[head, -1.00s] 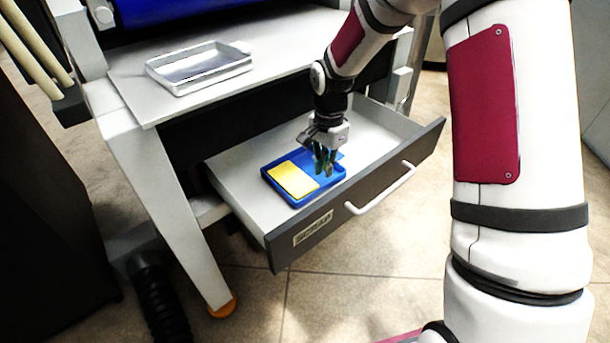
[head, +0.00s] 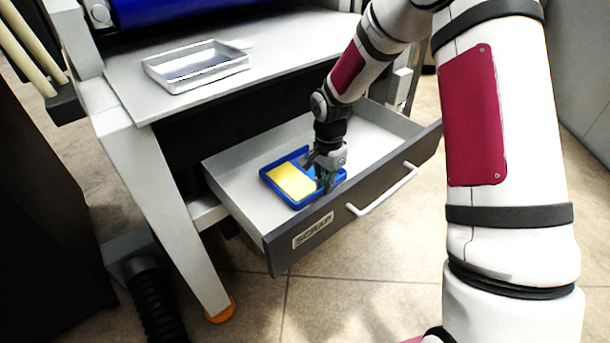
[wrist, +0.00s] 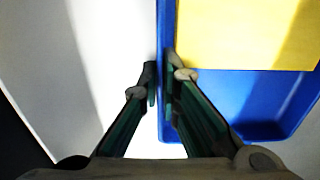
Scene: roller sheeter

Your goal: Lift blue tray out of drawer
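The blue tray (head: 283,165) lies in the open drawer (head: 236,177), with a flat yellow piece (head: 291,182) in it. My gripper (head: 325,183) is down at the tray's right end in the head view and hides part of that end. In the wrist view, the tray (wrist: 262,100) lies to the right, and its side wall runs between the two fingertips of my gripper (wrist: 162,84). The fingers are close together on either side of that wall, one inside and one outside, and look shut on it. The tray appears to rest on the drawer floor.
A grey tray (head: 196,66) stands on the machine's shelf (head: 130,92) above the drawer, at upper left. The drawer front (head: 290,240) has a handle (head: 382,192) and a "SCRAP" label. The drawer floor is bare around the tray.

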